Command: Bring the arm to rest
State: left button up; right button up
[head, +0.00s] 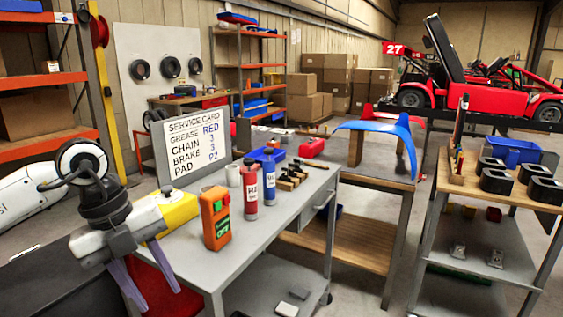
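My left gripper (155,297) hangs at the lower left, by the left end of the grey workbench (215,268). Its two purple fingers point down and stand apart, with nothing visible between them. The gripper's body overlaps a yellow object (178,211) behind it; I cannot tell whether they touch. My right gripper is not in view.
A wooden-topped cart (470,185) with black holders stands right. Floor shows between bench and cart.

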pick_arm(q)
jog(key=s+d+f+m+g+h, duration=0.1)
jog(key=s+d+f+m+h, duration=0.2)
jog(key=d, duration=0.6)
jog(key=s+d+f+g+h, duration=0.1)
jog(key=s+d+g+h, duration=0.2)
jog(key=d, duration=0.6)
jog(key=d+r+n+t+h, duration=0.55)
jog(key=d+h, duration=0.35)
jog(key=h, duration=0.2)
jog(key=w+a+f+n+t+y, duration=0.2)
jog(key=a+f+n+t+y, duration=0.45)
jog(key=f+n, duration=0.3)
jog(key=w+a+f+n+t+y, duration=0.1)
jog(key=a+f+n+t+y, duration=0.55)
jog(key=f+n, duration=0.3)
jog(key=s+a+f+n+g+y, duration=0.2)
jog(key=s+a+f+g, duration=0.1)
jog(key=s+f, duration=0.5)
jog(key=s+a+f+n+g+y, duration=0.2)
jog(key=s+a+f+n+g, duration=0.1)
jog(key=s+f, duration=0.6)
jog(key=shift+a+f+g, duration=0.3)
jog(key=shift+f+g, duration=0.05)
jog(key=shift+f, duration=0.35)
